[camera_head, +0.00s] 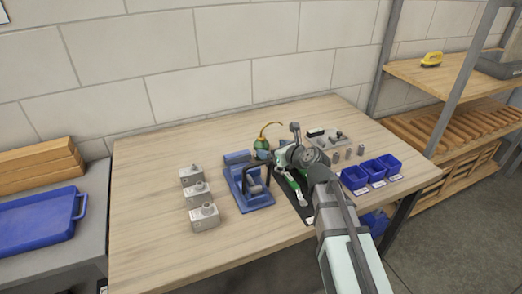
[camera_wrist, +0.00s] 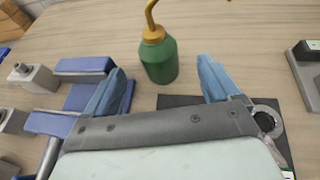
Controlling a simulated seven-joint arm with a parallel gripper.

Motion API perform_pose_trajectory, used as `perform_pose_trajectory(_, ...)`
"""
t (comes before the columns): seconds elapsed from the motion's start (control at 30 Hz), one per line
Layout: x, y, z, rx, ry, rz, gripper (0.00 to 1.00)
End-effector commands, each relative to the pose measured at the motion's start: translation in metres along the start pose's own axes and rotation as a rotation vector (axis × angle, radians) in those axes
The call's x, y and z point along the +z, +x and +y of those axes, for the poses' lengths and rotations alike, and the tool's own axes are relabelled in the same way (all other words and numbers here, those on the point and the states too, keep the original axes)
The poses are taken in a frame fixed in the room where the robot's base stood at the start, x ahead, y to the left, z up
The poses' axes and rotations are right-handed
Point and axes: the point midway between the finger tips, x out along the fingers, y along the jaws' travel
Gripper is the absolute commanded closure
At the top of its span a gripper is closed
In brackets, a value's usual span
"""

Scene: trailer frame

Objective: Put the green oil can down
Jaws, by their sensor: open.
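The green oil can (camera_head: 261,144) with a gold cap and thin curved spout stands upright on the wooden table (camera_head: 150,240), toward its back. In the wrist view the oil can (camera_wrist: 159,62) stands between and slightly beyond the blue fingers of my gripper (camera_wrist: 162,72). The fingers are spread wide, with a visible gap on each side of the can. In the head view my gripper (camera_head: 272,160) is partly hidden by my own arm.
A blue vise-like fixture (camera_head: 257,199) is just left of my gripper, with three grey metal blocks (camera_head: 204,217) further left. A black mat (camera_head: 306,213) lies under my arm. Three blue bins (camera_head: 354,178) and a parts board (camera_head: 335,139) stand right. The back-left table is clear.

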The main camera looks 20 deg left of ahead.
Motion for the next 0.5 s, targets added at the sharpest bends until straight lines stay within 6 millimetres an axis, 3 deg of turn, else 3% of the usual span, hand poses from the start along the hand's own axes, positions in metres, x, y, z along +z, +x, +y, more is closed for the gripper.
perform_pose_trajectory(0.03,0.001,0.013,-0.002,0.001,0.0,0.001,0.11)
perform_pose_trajectory(0.2,0.001,0.039,-0.001,0.001,0.0,0.001,0.11)
perform_pose_trajectory(0.5,0.0,0.054,0.0,0.0,0.0,0.0,0.11)
